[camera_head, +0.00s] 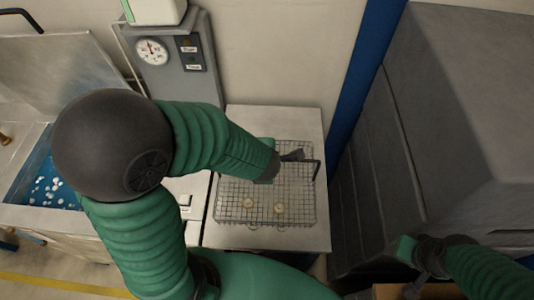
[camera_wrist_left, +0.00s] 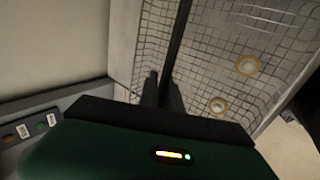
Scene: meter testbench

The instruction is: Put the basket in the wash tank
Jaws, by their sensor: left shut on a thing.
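The basket (camera_head: 300,190) is a wire mesh tray with a dark handle (camera_head: 317,170), and it sits on a pale bench top. Two round brass-coloured parts (camera_head: 279,208) lie in it. My left gripper (camera_head: 292,156) is shut on the handle above the basket's far part. In the left wrist view its fingers (camera_wrist_left: 163,90) close around the dark bar, with the mesh (camera_wrist_left: 205,45) behind. The wash tank (camera_head: 40,213) stands at the far left, with blue liquid and white floating bits; my left arm hides part of it. My right gripper (camera_head: 413,287) is low at the right, its jaws unclear.
A raised metal lid (camera_head: 62,75) stands behind the tank. A grey gauge column (camera_head: 170,62) rises between the tank and the bench (camera_head: 307,122). A blue post (camera_head: 362,75) and a large grey cabinet (camera_head: 475,110) bound the right side.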

